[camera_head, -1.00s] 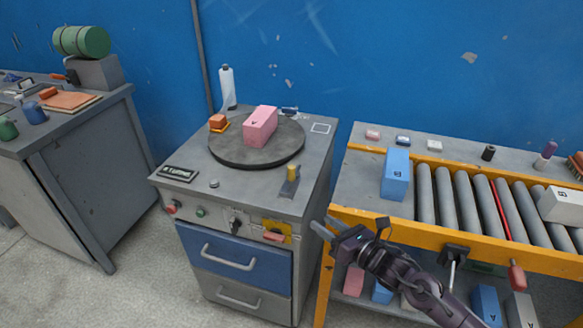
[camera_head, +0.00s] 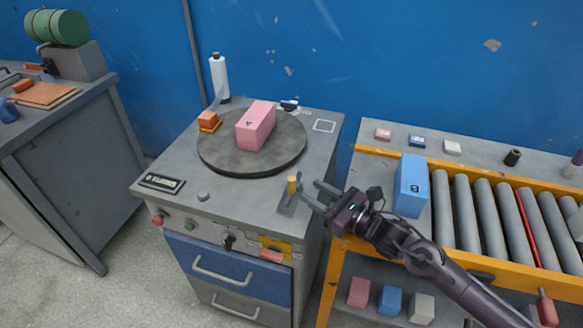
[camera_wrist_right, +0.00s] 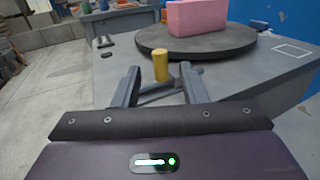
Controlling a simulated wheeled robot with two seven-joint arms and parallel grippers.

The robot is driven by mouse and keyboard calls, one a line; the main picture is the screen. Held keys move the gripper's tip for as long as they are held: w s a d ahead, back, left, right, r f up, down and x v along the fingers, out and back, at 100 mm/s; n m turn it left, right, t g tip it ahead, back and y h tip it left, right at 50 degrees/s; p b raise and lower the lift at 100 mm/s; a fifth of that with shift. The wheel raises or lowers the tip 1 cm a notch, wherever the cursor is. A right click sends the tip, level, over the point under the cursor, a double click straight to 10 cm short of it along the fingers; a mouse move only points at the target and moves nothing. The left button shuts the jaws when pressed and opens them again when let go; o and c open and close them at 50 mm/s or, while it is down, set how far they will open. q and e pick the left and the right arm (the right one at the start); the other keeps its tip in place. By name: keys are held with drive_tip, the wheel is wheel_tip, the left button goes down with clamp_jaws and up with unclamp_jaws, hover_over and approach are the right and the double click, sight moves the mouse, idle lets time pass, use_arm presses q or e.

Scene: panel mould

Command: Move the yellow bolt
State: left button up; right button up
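The yellow bolt (camera_head: 292,184) stands upright on a small grey bracket (camera_head: 290,202) near the right front edge of the grey cabinet top. My right gripper (camera_head: 310,194) is open, just to the right of the bolt, fingers pointing at it. In the right wrist view the yellow bolt (camera_wrist_right: 161,66) shows between and beyond the two fingertips of my right gripper (camera_wrist_right: 160,80). I see no contact; the bolt looks free. My left gripper is not in view.
A round dark turntable (camera_head: 215,152) bears a pink block (camera_head: 256,126) behind the bolt. An orange block (camera_head: 207,118) and a white bottle (camera_head: 219,78) stand behind.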

sight(292, 178)
drive_tip(key=shift+w+a+r, duration=0.1)
drive_tip(key=shift+w+a, duration=0.3)
drive_tip(key=p+x, duration=0.1)
drive_tip(key=x, duration=0.5)
drive_tip(key=shift+w+a, duration=0.1)
drive_tip(key=shift+a, duration=0.1)
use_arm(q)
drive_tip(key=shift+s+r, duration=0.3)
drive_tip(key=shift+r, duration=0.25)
use_arm(e)
clamp_jaws()
